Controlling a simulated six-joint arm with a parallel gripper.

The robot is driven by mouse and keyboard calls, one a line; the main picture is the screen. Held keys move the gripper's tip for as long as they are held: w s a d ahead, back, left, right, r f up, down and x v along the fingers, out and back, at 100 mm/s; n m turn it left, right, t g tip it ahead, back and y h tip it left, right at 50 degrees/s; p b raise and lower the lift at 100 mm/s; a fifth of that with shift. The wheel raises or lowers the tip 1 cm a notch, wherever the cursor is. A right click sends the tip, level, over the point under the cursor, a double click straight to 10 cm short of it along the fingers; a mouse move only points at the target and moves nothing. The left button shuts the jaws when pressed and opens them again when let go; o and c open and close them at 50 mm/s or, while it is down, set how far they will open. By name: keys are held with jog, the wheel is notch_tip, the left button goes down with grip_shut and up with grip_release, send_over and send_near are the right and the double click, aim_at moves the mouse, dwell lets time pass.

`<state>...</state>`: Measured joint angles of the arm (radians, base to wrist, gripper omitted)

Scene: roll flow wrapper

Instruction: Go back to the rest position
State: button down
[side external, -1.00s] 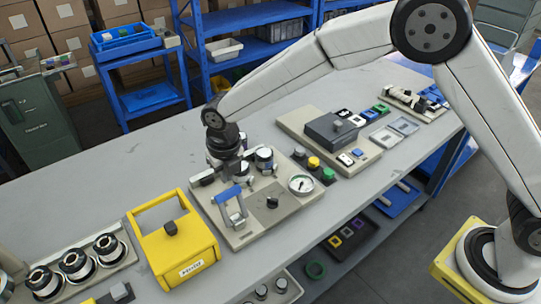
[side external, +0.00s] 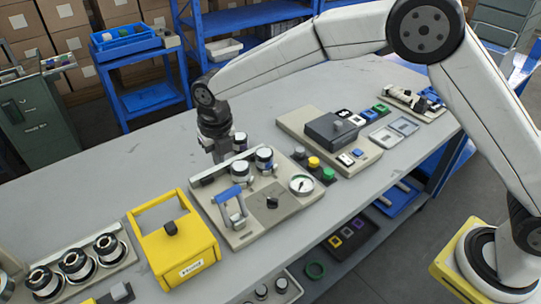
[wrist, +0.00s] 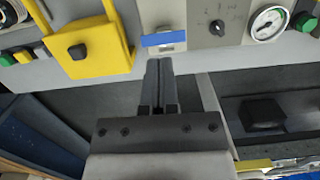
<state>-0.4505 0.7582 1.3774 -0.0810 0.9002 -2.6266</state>
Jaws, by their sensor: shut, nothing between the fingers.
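My gripper (side external: 218,155) is at the back edge of the beige machine panel (side external: 270,205), beside its silver-and-black rollers, in the side view. Its tips are partly hidden there by the rollers. In the wrist view my gripper (wrist: 160,62) has its two dark fingers together with nothing between them. The panel's blue handle (side external: 230,193) stands at its front left, and the blue bar also shows in the wrist view (wrist: 163,39).
A yellow box with a handle (side external: 180,255) stands left of the panel. A round gauge (side external: 301,184) and coloured buttons (side external: 314,162) lie to the right. A dark box (side external: 332,130) is further right. The grey bench (side external: 130,165) is clear behind the yellow box.

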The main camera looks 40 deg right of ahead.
jog(key=s+d+r+m, duration=0.1)
jog(key=s+d+m, duration=0.3)
jog(key=d+m, duration=0.4)
jog(key=s+d+r+m, duration=0.1)
jog(key=s+d+m, duration=0.5)
jog(key=m, duration=0.4)
jog(key=s+d+f+m, duration=0.1)
jog(key=s+d+m, duration=0.3)
jog(key=m, duration=0.5)
jog(key=s+d+f+m+t, duration=0.1)
jog(key=s+d+m, duration=0.4)
jog(key=s+m, duration=0.3)
jog(key=shift+s+d+m, duration=0.25)
jog(key=shift+s+m, duration=0.15)
jog(key=shift+s, duration=0.15)
